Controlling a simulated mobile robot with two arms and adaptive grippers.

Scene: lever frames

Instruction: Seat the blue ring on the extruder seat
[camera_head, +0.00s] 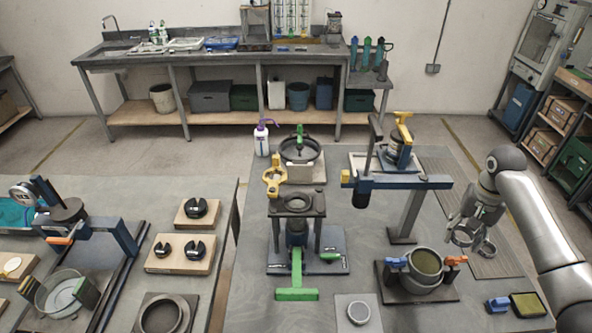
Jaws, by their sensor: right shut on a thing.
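My right gripper (473,239) comes in from the right and hangs in the air above the right part of the bench. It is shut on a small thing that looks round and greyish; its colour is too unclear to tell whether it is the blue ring. The extruder seat cannot be told for sure. A pot (425,264) with a blue and an orange clamp stands on a dark base left of and below the gripper. A frame with a round opening (298,203) and a green handle stands further left. My left gripper is not in view.
A blue lever frame (400,181) stands over the bench behind the pot. A small grey round piece (358,312) sits on a pale plate at the front. Another bench (215,250) with wooden blocks is at left.

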